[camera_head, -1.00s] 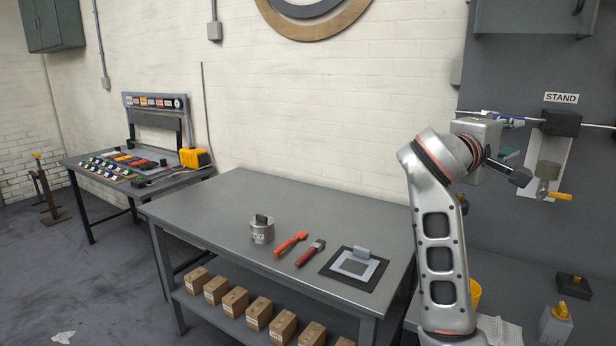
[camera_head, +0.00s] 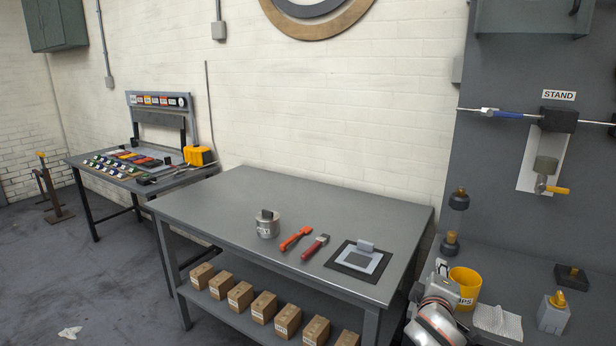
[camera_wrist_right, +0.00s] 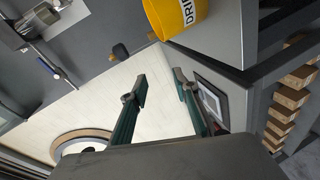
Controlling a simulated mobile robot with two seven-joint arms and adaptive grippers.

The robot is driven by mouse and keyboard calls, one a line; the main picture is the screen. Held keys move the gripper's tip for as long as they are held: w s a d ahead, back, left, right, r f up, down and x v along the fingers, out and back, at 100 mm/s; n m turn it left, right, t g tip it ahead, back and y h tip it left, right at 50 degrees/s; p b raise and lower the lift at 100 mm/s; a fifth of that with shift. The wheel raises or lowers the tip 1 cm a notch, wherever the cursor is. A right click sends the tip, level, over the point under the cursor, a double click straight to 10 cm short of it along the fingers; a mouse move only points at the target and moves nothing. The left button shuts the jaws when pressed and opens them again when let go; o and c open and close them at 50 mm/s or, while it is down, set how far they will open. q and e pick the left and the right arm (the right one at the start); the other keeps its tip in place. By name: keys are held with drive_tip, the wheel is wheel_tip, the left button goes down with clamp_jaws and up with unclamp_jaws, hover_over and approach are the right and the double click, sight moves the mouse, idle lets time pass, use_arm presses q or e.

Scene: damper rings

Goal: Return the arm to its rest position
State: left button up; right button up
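My right arm (camera_head: 436,325) is folded low at the bottom right of the head view, between the grey table and the yellow cup. Its gripper is hard to make out there. In the right wrist view, the right gripper (camera_wrist_right: 158,78) shows two dark green fingers spread apart with nothing between them. The fingers point toward the pale wall, beside the yellow cup (camera_wrist_right: 176,14) and a table edge. My left gripper is not in view.
The grey table (camera_head: 225,205) bears a tin (camera_head: 267,228), two red-handled tools and a dark mat (camera_head: 343,265). The yellow cup (camera_head: 466,287), a cloth (camera_head: 497,322) and a glass cylinder (camera_head: 455,220) are close to my right arm. A rod with a blue sleeve (camera_head: 490,112) crosses the stand panel.

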drive_tip(key=s+a+f+m+g+y, duration=0.1)
drive_tip(key=s+a+f+y, duration=0.2)
drive_tip(key=s+f, duration=0.5)
drive_tip(key=s+a+f+y, duration=0.25)
drive_tip(key=s+f, duration=0.25)
drive_tip(key=f, duration=0.7)
drive_tip(key=s+a+f+m+g+y, duration=0.1)
drive_tip(key=s+f, duration=0.4)
drive_tip(key=s, duration=0.5)
drive_tip(key=s+a+f+m+g+y, duration=0.1)
drive_tip(key=s+a+f+m+y, duration=0.1)
drive_tip(key=s+f, duration=0.4)
drive_tip(key=s+a+m, duration=0.1)
drive_tip(key=s+a, duration=0.1)
drive_tip(key=s, duration=0.2)
drive_tip(key=shift+a+m+y, duration=0.25)
drive_tip(key=shift+m+y, duration=0.1)
drive_tip(key=shift+m, duration=0.05)
drive_tip(key=shift+f, duration=0.1)
drive_tip(key=shift+d, duration=0.15)
